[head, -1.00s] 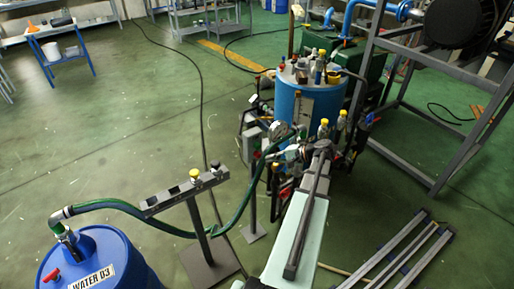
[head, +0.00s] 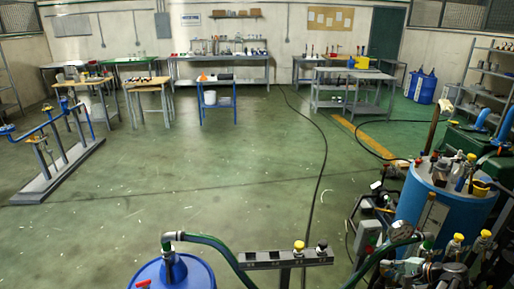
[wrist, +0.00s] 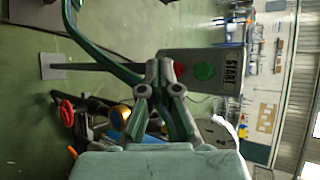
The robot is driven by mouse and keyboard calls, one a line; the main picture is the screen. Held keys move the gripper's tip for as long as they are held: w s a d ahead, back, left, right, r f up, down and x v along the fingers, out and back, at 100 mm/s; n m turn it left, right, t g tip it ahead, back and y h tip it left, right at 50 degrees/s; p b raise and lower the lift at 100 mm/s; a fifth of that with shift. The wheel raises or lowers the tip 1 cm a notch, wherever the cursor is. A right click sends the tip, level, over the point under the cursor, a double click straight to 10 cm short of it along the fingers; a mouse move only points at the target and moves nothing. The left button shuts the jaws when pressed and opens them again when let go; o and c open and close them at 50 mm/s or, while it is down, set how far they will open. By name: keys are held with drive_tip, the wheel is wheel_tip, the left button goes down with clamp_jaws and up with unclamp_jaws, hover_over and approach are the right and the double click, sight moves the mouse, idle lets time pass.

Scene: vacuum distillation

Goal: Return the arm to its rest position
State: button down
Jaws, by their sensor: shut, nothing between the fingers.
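My gripper (wrist: 159,74) shows in the wrist view, its two grey fingers close together with nothing held between them. Just past the fingertips is a grey control box (wrist: 218,85) with a green button (wrist: 205,71), a red button partly behind a finger, and a START label. The fingers overlap the box in the picture; I cannot tell whether they touch it. I cannot make out my gripper in the head view.
In the head view, a blue vessel (head: 440,215) with fittings stands at right. A blue drum (head: 190,272) with a green hose (head: 215,246) is at the bottom. A cable (head: 323,160) crosses the floor. Open green floor (head: 200,165) lies in the middle, with benches along the back wall.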

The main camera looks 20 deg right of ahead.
drive_tip(key=s+a+f+n+g, duration=0.3)
drive_tip(key=a+f+n+g, duration=0.5)
drive_tip(key=a+f, duration=1.65)
drive_tip(key=s+a+f+n+g+h, duration=0.1)
drive_tip(key=s+a+f+n+g, duration=0.1)
drive_tip(key=s+a, duration=0.3)
drive_tip(key=s+a+f+n+g+h, duration=0.2)
drive_tip(key=s+a+n+g, duration=0.2)
drive_tip(key=a, duration=0.8)
drive_tip(key=s+a+f+n+g+h, duration=0.1)
drive_tip(key=s+a+f+n+g, duration=0.2)
drive_tip(key=s+a, duration=0.4)
drive_tip(key=shift+s+a+g, duration=0.2)
drive_tip(key=shift+a+g, duration=0.4)
drive_tip(key=shift+a, duration=0.6)
